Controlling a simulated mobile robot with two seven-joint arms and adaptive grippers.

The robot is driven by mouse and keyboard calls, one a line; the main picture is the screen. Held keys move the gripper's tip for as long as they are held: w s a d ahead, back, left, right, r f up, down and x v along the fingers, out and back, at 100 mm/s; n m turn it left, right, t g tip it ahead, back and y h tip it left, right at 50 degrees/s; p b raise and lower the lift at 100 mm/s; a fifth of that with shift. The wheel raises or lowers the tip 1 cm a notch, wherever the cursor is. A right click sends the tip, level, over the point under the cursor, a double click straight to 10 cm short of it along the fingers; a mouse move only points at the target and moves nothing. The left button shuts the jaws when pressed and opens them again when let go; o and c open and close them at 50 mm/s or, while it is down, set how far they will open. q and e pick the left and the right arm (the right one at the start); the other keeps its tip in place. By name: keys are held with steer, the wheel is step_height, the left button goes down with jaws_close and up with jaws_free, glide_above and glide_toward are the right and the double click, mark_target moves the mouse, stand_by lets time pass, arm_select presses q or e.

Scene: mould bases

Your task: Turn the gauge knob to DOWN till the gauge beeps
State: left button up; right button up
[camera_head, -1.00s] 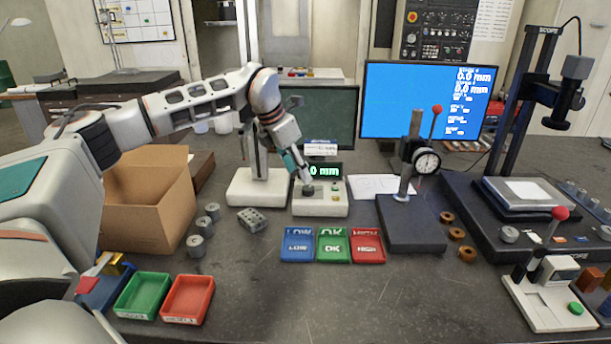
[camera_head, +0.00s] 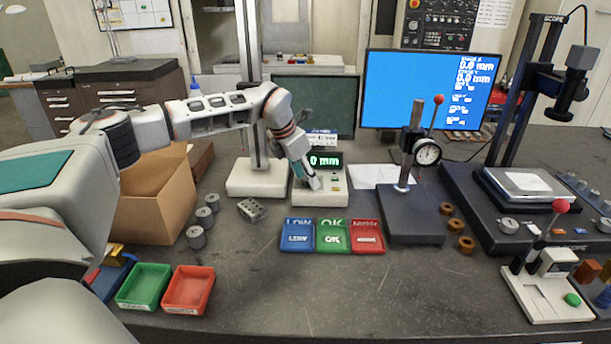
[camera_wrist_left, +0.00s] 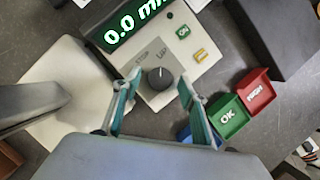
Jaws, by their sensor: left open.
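The gauge (camera_head: 332,197) is a pale box with a dark display (camera_head: 325,160) reading 0 mm in green; the left wrist view shows the display (camera_wrist_left: 135,22) as 0.0 mm, partly cut off. The dark round gauge knob (camera_wrist_left: 160,77) has a white pointer mark, with STOP and UP labels near it. A DOWN label is not visible. My left gripper (camera_head: 311,183) is over the front of the gauge and hides the knob in the head view. In the left wrist view its teal-padded fingers (camera_wrist_left: 157,84) are open, one on either side of the knob; contact cannot be told.
Blue LOW (camera_head: 297,238), green OK (camera_head: 332,237) and red HIGH (camera_head: 367,238) trays stand in front of the gauge. A white-based stand (camera_head: 258,180) is close on its left, a dial indicator stand (camera_head: 410,222) on its right. The front middle of the bench is clear.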

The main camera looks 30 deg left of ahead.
arm_select(q)
steer(key=c, duration=1.1)
